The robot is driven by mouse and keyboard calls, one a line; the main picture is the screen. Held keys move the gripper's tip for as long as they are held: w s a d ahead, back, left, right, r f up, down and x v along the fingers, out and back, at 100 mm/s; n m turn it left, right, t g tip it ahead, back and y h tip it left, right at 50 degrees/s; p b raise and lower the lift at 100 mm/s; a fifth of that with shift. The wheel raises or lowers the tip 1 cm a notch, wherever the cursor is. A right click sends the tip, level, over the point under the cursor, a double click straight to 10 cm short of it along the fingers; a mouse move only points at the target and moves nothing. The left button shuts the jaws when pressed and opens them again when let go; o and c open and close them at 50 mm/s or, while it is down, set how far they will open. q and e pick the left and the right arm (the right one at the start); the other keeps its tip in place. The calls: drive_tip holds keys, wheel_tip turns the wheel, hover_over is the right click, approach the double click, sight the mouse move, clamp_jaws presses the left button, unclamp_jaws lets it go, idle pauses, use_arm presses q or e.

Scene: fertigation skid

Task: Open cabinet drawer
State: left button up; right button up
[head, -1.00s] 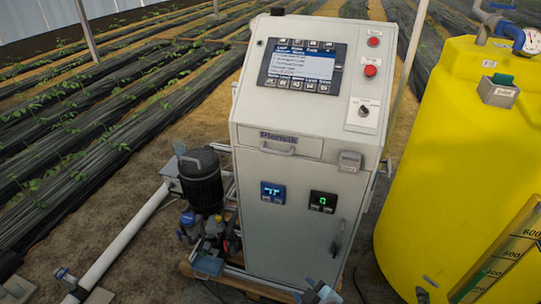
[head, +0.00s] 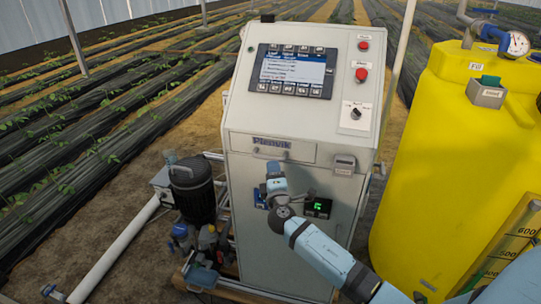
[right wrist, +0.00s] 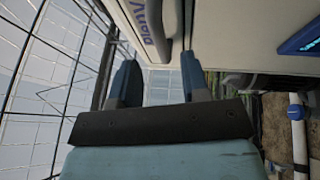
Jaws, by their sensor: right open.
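The grey control cabinet (head: 240,190) stands in the middle of the head view. Its drawer (head: 303,152) is a shallow front panel with a "Plenvik" label, and it is shut. A bar handle (head: 258,155) runs along the drawer front; my gripper partly covers it. My right gripper (head: 273,166) is just in front of and below the handle, pointing at the drawer. In the right wrist view, the right gripper (right wrist: 160,60) is open, with the handle (right wrist: 174,35) ahead between its fingers; I cannot tell whether they touch. My left gripper is not in view.
A screen (head: 291,70), red buttons (head: 362,75) and a switch (head: 355,112) are on the sloped top. A small box (head: 343,165) sits right of the drawer. A yellow tank (head: 430,150) stands close on the right, a pump (head: 192,188) on the left.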

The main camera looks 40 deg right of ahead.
sight(270, 158)
drive_tip(key=p+x, duration=0.1)
drive_tip(key=x, duration=0.5)
drive_tip(key=shift+w+d, duration=0.1)
drive_tip(key=shift+w, duration=0.1)
clamp_jaws()
